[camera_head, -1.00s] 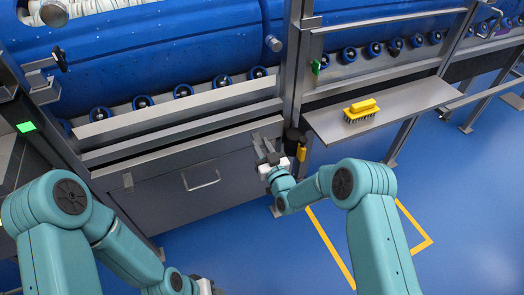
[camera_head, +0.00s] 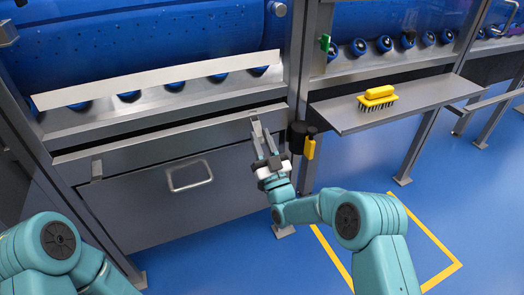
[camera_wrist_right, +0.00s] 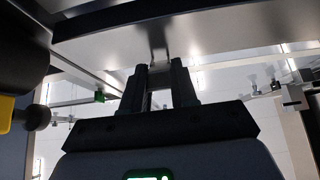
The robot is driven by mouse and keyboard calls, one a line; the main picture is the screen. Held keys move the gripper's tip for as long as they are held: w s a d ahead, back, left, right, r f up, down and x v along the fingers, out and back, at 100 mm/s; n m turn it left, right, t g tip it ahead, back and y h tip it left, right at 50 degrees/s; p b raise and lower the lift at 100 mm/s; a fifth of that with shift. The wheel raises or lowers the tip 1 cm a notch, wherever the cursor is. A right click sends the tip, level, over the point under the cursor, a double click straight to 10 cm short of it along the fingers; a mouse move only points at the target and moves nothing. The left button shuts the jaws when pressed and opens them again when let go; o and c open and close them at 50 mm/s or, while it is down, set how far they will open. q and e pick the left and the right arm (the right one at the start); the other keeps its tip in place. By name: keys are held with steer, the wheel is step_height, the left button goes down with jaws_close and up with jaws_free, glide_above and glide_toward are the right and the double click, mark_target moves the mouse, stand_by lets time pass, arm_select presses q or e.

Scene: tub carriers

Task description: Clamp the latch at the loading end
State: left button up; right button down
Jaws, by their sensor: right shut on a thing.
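The latch (camera_head: 254,117) is a small grey metal tab at the right end of the grey front panel, beside the upright post. My right gripper (camera_head: 262,138) reaches up to it from below and is shut on it. In the right wrist view the two dark fingers (camera_wrist_right: 158,84) close around a narrow grey piece (camera_wrist_right: 158,56) that hangs under a metal ledge. The fingers hide much of the latch. A similar small tab (camera_head: 97,168) is at the panel's left end. My left arm shows at the lower left, but its gripper is out of the picture.
A dark cylinder with a yellow part (camera_head: 309,149) sits close right of my right gripper. A yellow brush (camera_head: 378,97) lies on the metal shelf (camera_head: 350,120). Blue tubs (camera_head: 140,45) rest on rollers behind. A drawer handle (camera_head: 190,176) is left. Blue floor is open at right.

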stand_by(0.5)
steer(key=c, duration=0.9)
jaws_free()
steer(key=b+v, duration=0.1)
steer(key=v, duration=1.5)
steer(key=shift+s+f+b, duration=0.1)
steer(key=shift+f+b, duration=0.05)
steer(key=shift+b, duration=0.15)
